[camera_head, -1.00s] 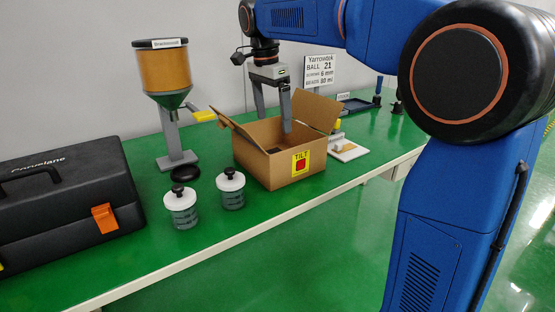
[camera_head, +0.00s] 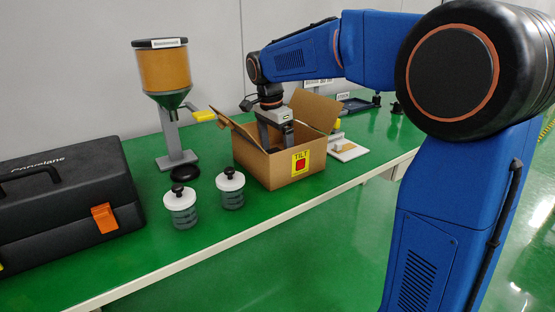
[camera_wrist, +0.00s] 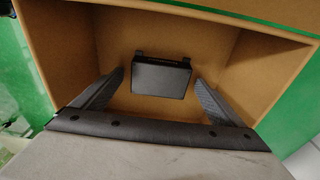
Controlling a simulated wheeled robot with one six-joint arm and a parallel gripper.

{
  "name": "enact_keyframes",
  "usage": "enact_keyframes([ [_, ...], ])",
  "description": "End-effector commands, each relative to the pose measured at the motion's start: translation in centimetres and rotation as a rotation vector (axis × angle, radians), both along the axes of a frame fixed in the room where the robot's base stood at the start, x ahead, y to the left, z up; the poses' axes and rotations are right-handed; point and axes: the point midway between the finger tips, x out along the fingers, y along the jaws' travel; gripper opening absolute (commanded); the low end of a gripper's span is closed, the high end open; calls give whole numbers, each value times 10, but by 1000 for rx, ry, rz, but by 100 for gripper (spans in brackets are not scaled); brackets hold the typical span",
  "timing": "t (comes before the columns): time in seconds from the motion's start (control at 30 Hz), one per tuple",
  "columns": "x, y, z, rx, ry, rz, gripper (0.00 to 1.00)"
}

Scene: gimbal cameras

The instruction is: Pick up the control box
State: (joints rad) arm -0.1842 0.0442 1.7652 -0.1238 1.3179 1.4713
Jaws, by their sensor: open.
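The control box, a small black box (camera_wrist: 161,77), lies on the bottom of an open cardboard box (camera_head: 262,167), as the wrist view shows. The cardboard box has spread flaps and a yellow label with a red square marked TILT. My gripper (camera_head: 277,143) points down into the cardboard box, its fingertips hidden by the front walls in the head view. In the wrist view my gripper (camera_wrist: 155,88) is open, with one finger on each side of the black box and visible gaps between. The black box is hidden in the head view.
A black case (camera_head: 65,205) stands at left. Two white-lidded jars (camera_head: 181,208) (camera_head: 230,189) stand in front of the cardboard box. A hopper with orange-brown contents (camera_head: 165,72) stands behind left. A small white board (camera_head: 347,150) lies at right on the green table (camera_head: 220,235).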

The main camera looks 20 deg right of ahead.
Motion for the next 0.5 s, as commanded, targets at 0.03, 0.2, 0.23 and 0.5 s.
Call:
enact_keyframes([
  [0.03,0,0,-2,0,0,0,92],
  [0.2,0,0,-3,0,0,0,92],
  [0.23,0,0,-3,0,0,0,92],
  [0.5,0,0,-3,0,0,0,44],
])
